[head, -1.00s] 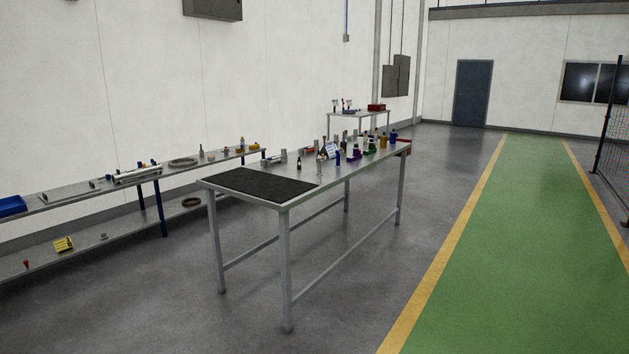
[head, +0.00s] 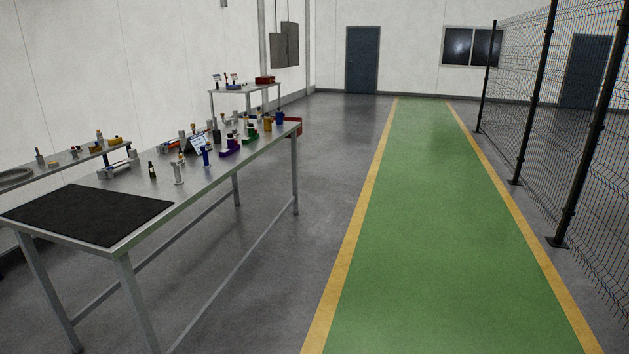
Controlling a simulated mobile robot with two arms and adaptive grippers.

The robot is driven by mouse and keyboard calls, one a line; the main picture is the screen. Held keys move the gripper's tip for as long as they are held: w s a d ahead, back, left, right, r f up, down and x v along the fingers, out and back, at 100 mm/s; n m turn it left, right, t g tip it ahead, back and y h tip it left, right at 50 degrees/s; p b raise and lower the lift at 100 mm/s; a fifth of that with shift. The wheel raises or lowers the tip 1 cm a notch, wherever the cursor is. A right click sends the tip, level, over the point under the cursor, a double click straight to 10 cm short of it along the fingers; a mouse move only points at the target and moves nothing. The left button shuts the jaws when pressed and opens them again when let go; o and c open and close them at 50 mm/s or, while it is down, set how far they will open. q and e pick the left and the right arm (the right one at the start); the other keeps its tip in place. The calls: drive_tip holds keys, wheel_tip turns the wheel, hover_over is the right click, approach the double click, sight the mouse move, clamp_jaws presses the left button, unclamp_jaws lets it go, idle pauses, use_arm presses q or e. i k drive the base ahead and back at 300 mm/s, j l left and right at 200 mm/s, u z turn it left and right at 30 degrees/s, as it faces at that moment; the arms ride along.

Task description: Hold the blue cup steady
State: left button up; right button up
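A slim blue item (head: 205,156) stands nearer on the same table. Neither of my grippers is in view.
A black mat (head: 88,213) covers the table's near end. Several small bottles and purple and green holders stand farther along. A green walkway (head: 435,230) with yellow edges runs clear to the right. A wire fence (head: 560,110) borders it. A smaller table (head: 245,92) stands behind.

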sight(279, 116)
drive_tip(key=i, duration=2.1)
drive_tip(key=i+l, duration=0.1)
drive_tip(key=i, duration=0.45)
drive_tip(key=i+u, duration=0.1)
drive_tip(key=i, duration=0.4)
drive_tip(key=i+l, duration=0.2)
drive_tip(key=i, duration=0.35)
drive_tip(key=i+l+u, duration=0.15)
drive_tip(key=i, duration=0.4)
